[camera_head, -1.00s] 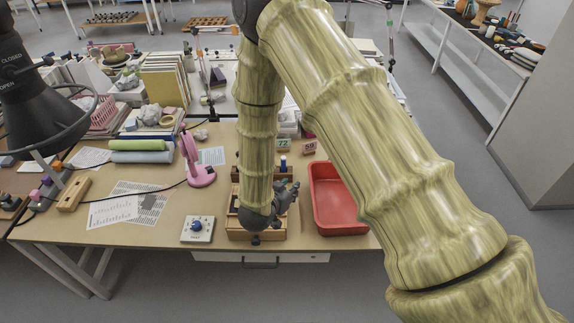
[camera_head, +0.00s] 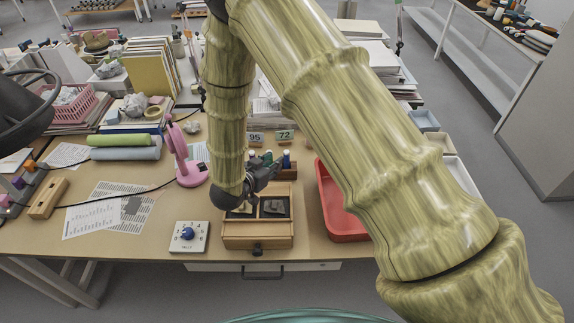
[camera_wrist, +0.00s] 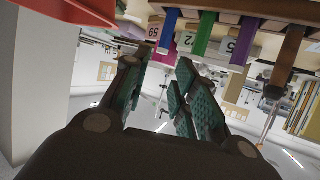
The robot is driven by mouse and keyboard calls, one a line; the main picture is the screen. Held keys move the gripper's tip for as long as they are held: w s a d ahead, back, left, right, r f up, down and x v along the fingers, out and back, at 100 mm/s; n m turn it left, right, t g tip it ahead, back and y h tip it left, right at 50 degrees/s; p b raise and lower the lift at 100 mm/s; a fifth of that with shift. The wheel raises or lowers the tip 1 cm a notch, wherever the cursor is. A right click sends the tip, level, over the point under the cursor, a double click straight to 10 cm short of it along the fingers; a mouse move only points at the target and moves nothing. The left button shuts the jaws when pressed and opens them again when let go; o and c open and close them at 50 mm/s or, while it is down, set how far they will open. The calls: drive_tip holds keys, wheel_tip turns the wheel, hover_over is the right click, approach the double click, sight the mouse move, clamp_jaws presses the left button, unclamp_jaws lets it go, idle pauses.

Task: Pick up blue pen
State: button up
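The blue pen (camera_wrist: 168,38) stands in a wooden rack in the wrist view, which shows it upside down. Its blue and white end also shows in the head view (camera_head: 287,158), at the back right of the wooden box (camera_head: 258,228). A green pen (camera_wrist: 204,34) and a purple pen (camera_wrist: 238,48) stand beside it. My gripper (camera_wrist: 160,82) is open and empty, its teal pads apart. In the head view my gripper (camera_head: 265,172) is over the back of the box, close to the pens. It partly hides the rack and the other pens.
A red tray (camera_head: 341,228) is right of the box. A pink stand (camera_head: 184,160) and a dial box (camera_head: 188,237) are at left.

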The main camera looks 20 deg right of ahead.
sight(285, 154)
drive_tip(key=x, duration=0.3)
drive_tip(key=p+x, duration=0.1)
drive_tip(key=x, duration=0.2)
drive_tip(key=shift+f, duration=0.4)
drive_tip(key=shift+w+r+p+x, duration=0.1)
drive_tip(key=shift+p+x, duration=0.6)
drive_tip(key=shift+x, duration=0.7)
drive_tip(key=shift+w+r+p+x, duration=0.1)
drive_tip(key=shift+p+x, duration=0.6)
drive_tip(key=shift+x, duration=0.65)
drive_tip(key=shift+a, duration=0.1)
clamp_jaws()
